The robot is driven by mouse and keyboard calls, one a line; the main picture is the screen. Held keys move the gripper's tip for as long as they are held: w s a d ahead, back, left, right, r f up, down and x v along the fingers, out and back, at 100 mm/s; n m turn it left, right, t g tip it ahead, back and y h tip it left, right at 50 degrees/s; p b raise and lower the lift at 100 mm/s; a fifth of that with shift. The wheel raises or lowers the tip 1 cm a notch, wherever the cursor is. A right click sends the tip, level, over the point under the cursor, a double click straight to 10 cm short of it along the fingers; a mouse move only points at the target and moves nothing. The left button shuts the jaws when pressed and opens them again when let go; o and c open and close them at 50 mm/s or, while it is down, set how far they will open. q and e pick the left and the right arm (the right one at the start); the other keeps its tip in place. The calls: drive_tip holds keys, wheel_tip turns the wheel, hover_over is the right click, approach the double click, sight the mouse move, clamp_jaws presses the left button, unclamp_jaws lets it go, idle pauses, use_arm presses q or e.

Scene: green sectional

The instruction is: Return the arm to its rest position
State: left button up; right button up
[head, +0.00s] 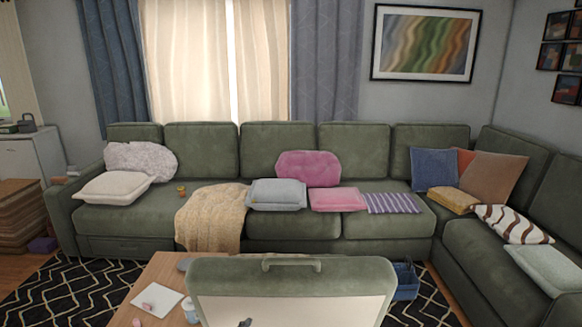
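Neither of my grippers can be made out in the head view. A small dark shape (245,322) shows at the bottom edge in front of a pale panel, too little of it to tell what it is. The green sectional (380,225) stands across the room ahead.
An olive case-like object (222,268) with a top handle and pale inner face stands upright at bottom centre, by a wooden table (160,270) holding paper and small items. A blue bin (405,280) is right of it. Cushions and a knitted blanket (212,215) lie on the sectional.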

use_arm(q)
drive_tip(key=s+a+f+n+g+y, duration=0.1)
drive_tip(key=s+f, duration=0.4)
drive_tip(key=s, duration=0.7)
drive_tip(key=s+a+f+n+g+y+p, duration=0.1)
drive_tip(key=s+a+f+n, duration=0.2)
drive_tip(key=s, duration=0.8)
drive_tip(key=s+a+f+n+g+y, duration=0.1)
drive_tip(key=s+a+f, duration=0.5)
drive_tip(key=s, duration=0.6)
wheel_tip(320, 180, down, 2)
drive_tip(key=shift+s+f+n+g+y, duration=0.1)
drive_tip(key=shift+s+n+g+y, duration=0.25)
drive_tip(key=shift+g+y, duration=0.25)
use_arm(e)
drive_tip(key=shift+w+r, duration=0.15)
drive_tip(key=shift+r, duration=0.35)
drive_tip(key=shift+w+r, duration=0.15)
drive_tip(key=shift+r, duration=0.35)
drive_tip(key=shift+w+a+r, duration=0.1)
drive_tip(key=shift+w+r, duration=0.05)
drive_tip(key=shift+w, duration=0.3)
drive_tip(key=shift+s, duration=0.2)
